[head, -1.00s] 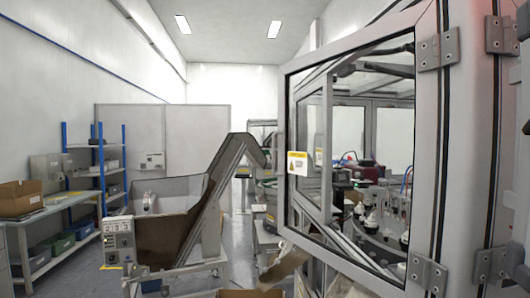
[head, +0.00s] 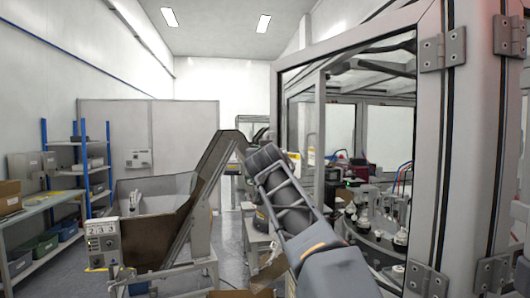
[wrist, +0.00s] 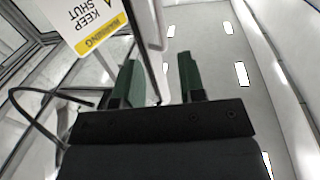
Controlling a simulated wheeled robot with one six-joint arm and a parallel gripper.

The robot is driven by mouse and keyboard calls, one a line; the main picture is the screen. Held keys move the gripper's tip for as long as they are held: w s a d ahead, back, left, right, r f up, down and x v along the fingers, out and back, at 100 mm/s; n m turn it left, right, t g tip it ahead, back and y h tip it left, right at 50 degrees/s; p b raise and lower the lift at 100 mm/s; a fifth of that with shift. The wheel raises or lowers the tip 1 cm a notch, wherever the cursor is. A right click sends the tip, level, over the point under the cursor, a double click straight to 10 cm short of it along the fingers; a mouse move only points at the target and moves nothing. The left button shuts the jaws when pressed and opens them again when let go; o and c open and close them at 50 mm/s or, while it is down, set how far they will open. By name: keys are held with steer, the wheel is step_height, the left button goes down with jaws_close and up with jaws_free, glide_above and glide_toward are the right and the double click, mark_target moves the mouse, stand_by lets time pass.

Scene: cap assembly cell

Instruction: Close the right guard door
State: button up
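The right guard door (head: 278,110) is a grey-framed clear panel, hinged at the right of the head view. It stands swung open, its free edge to the left. In the head view my arm covers its lower left part and its handle area. In the wrist view the door's yellow and white "keep shut" sign (wrist: 85,22) is at the upper left. My gripper (wrist: 158,82) is open, with two green fingers apart. A thin frame edge (wrist: 143,45) runs down into the gap between the fingers; I cannot tell whether they touch it.
The machine with its round table (head: 385,235) stands behind the door. A hopper conveyor (head: 185,225) is left of my arm. A blue-posted shelf (head: 85,165) and bench (head: 30,210) line the left wall. Floor shows between the shelf and hopper.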

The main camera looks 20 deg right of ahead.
steer(key=shift+p+x, duration=3.95)
steer(key=shift+x, duration=2.7)
steer(key=shift+r, duration=0.1)
jaws_close()
